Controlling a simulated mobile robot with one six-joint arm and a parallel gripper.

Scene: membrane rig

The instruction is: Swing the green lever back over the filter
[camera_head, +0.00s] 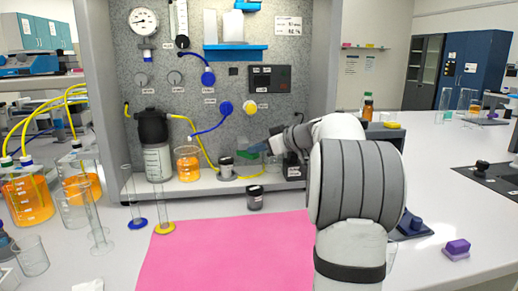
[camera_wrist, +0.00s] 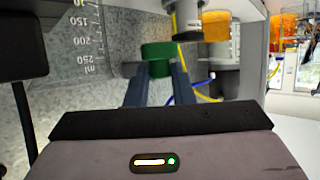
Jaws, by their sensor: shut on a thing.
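The green lever (camera_wrist: 157,52) shows in the wrist view between the two fingertips of my gripper (camera_wrist: 157,72), which is shut on it. In the head view my gripper (camera_head: 270,149) reaches to the back of the rig, and a small green part of the lever (camera_head: 247,154) shows beside it. A small dark-topped cylinder (camera_head: 226,168), which may be the filter, stands on the rig's shelf left of the lever. I cannot tell how far the lever lies from it. My forearm hides part of the rig's right side.
A black-capped bottle (camera_head: 158,163) and an orange beaker (camera_head: 187,165) stand left on the shelf. A dark jar (camera_head: 254,197) stands in front, behind a pink mat (camera_head: 230,250). Yellow tubing (camera_head: 207,155) and blue tubing (camera_head: 208,130) hang near the lever. The mat is clear.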

